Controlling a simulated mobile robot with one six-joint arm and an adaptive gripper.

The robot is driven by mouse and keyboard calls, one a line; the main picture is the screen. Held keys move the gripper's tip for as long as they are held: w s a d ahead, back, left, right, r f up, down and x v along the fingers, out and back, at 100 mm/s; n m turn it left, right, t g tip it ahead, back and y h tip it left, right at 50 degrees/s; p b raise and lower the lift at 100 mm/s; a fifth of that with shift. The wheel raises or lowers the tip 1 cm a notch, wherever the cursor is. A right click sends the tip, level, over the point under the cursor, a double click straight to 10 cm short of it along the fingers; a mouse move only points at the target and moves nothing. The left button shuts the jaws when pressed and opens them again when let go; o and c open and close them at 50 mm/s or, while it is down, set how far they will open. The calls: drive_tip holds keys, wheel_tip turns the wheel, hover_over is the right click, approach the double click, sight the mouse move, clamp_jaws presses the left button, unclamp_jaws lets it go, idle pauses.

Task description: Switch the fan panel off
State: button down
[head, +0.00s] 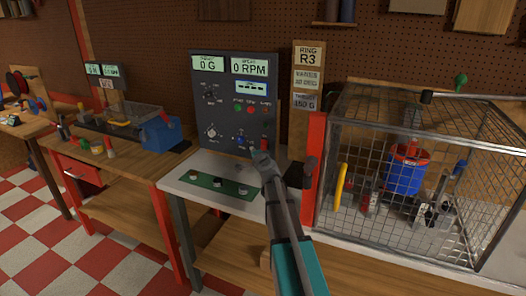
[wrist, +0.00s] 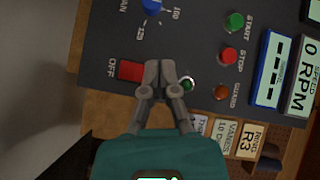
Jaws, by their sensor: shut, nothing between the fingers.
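The dark fan panel (head: 233,105) stands upright at the back of the grey bench. Its displays read 0 G and 0 RPM. In the wrist view, a red switch (wrist: 131,70) sits on the panel beside the word OFF. My gripper (wrist: 161,75) is shut and empty, its fingertips right beside the switch and overlapping its edge in the picture. I cannot tell whether they touch it. A small green lamp (wrist: 187,84) is on the fingertips' other side; whether it is lit is unclear. In the head view my gripper (head: 263,157) is at the panel's lower right edge.
Start (wrist: 234,22), stop (wrist: 229,55) and guard (wrist: 221,92) buttons and a blue knob (wrist: 152,6) are on the panel. A wire cage (head: 400,120) over a blue rotor unit (head: 404,175) stands to the right. A green strip (head: 218,187) lies before the panel.

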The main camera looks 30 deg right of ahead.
drive_tip(key=shift+w+d+f, duration=0.1)
drive_tip(key=shift+w, duration=0.05)
drive_tip(key=w+d+f+b, duration=0.3)
drive_tip(key=w+d, duration=0.1)
drive_tip(key=d, duration=0.2)
drive_tip(key=shift+w+f+b, duration=0.3)
drive_tip(key=shift+w+b, duration=0.05)
drive_tip(key=shift+w+d+f+b, duration=0.35)
drive_tip(key=shift+w+d, duration=0.1)
drive_tip(key=shift+d, duration=0.2)
idle(2.8)
drive_tip(key=shift+s+a+r, duration=0.1)
drive_tip(key=shift+a, duration=0.05)
idle(0.3)
drive_tip(key=shift+s+a+r+p, duration=0.3)
drive_tip(key=shift+s+a+p, duration=0.1)
drive_tip(key=shift+a, duration=0.1)
idle(0.3)
drive_tip(key=shift+s+a+r+p, duration=0.55)
drive_tip(key=shift+s+a, duration=0.15)
drive_tip(key=shift+a, duration=0.2)
drive_tip(key=shift+s+a+r+p, duration=0.5)
drive_tip(key=shift+s+a, duration=0.2)
drive_tip(key=shift+a, duration=0.2)
